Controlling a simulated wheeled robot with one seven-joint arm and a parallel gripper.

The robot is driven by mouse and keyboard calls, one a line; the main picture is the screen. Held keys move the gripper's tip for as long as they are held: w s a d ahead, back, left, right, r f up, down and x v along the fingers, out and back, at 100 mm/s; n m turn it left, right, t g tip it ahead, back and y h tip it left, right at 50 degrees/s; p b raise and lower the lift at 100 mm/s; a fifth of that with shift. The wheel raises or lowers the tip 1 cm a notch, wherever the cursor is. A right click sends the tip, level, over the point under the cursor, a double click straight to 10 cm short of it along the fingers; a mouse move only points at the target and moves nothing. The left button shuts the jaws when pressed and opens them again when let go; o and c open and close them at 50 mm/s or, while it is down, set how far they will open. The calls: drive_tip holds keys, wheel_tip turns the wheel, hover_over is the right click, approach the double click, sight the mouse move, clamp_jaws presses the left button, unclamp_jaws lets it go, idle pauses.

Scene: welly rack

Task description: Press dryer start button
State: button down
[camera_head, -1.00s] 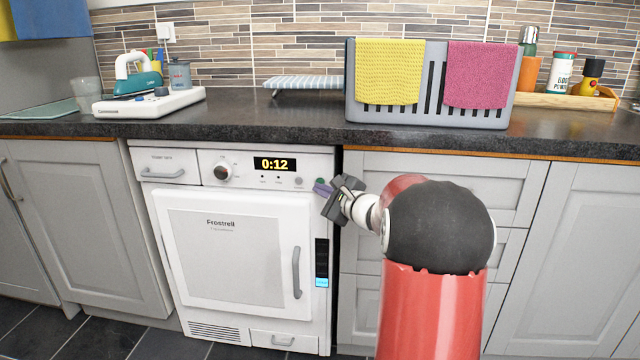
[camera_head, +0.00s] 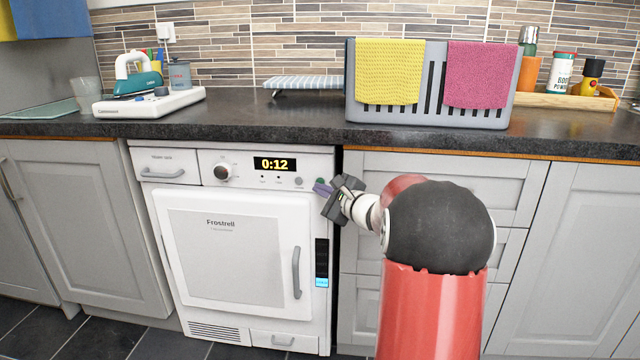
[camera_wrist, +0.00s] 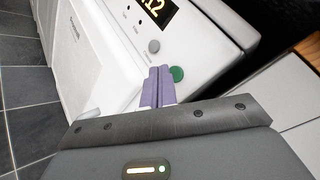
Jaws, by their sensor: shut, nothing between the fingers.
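The white dryer (camera_head: 240,255) stands under the worktop, its door shut. Its display (camera_head: 274,164) reads 0:12. A green button (camera_head: 321,182) sits at the right end of its panel, partly behind my fingers; it shows clearly in the wrist view (camera_wrist: 177,74). A grey button (camera_head: 298,181) is to its left. My gripper (camera_head: 321,188) is shut and empty, in front of the panel's right end. In the wrist view, its purple fingertips (camera_wrist: 159,72) are beside the green button, just to its left. I cannot tell whether they touch the panel.
Grey drawers (camera_head: 440,185) stand right of the dryer, behind my arm. The dark worktop (camera_head: 270,122) overhangs above the panel. On it stand a grey slotted rack (camera_head: 433,118) with yellow and pink cloths and a white steam-iron station (camera_head: 148,104).

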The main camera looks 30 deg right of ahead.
drive_tip(key=shift+w, duration=0.1)
drive_tip(key=shift+w+d, duration=0.25)
drive_tip(key=shift+w+d+b, duration=0.2)
drive_tip(key=shift+w+b, duration=0.1)
drive_tip(key=shift+b, duration=0.05)
idle(0.6)
drive_tip(key=shift+s, duration=0.1)
drive_tip(key=shift+s+a+f+b, duration=0.1)
drive_tip(key=shift+s+a+b, duration=0.05)
drive_tip(key=shift+b, duration=0.2)
drive_tip(key=shift+s+a+b, duration=0.3)
drive_tip(key=shift+s+b, duration=0.1)
drive_tip(key=shift+s, duration=0.05)
drive_tip(key=shift+s+a+b, duration=0.7)
drive_tip(key=shift+s+b, duration=0.1)
drive_tip(key=shift+s, duration=0.25)
drive_tip(key=shift+s+a+b, duration=0.7)
drive_tip(key=shift+s+b, duration=0.05)
drive_tip(key=shift+s, duration=0.25)
